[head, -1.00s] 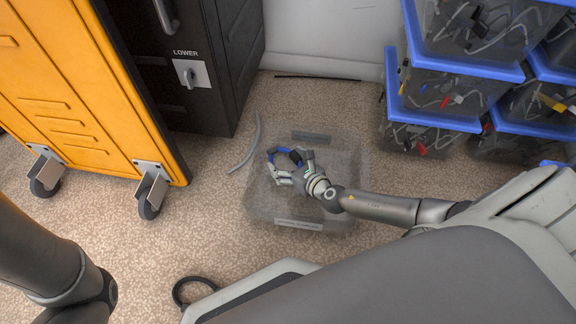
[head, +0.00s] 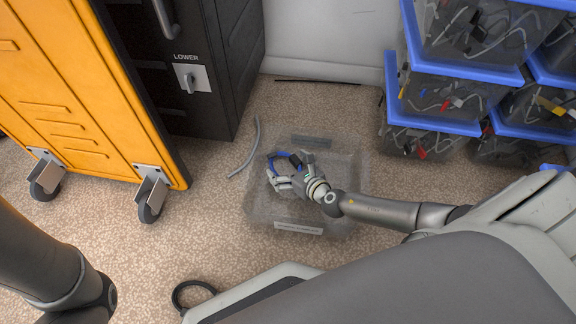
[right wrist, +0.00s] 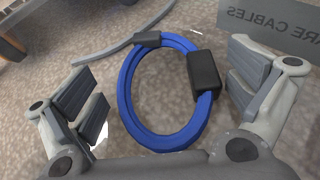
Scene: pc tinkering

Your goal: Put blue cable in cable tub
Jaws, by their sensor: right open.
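The blue cable (head: 271,160) is a coiled ring with a black connector block. In the head view it shows within the outline of the clear cable tub (head: 343,172), which stands on the floor. My right gripper (head: 294,170) is over the tub, open, with its fingers on either side of the cable. In the right wrist view the blue cable (right wrist: 127,97) lies between the spread fingers of the gripper (right wrist: 168,100), with gaps visible on both sides. I cannot tell whether it rests on the tub floor. My left gripper is out of view.
A grey cable (head: 250,148) lies on the floor left of the tub. An orange wheeled cabinet (head: 85,90) and a black cabinet (head: 225,70) stand to the left. Blue-lidded clear boxes (head: 440,95) are stacked at right. A black ring (head: 193,296) shows near my base.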

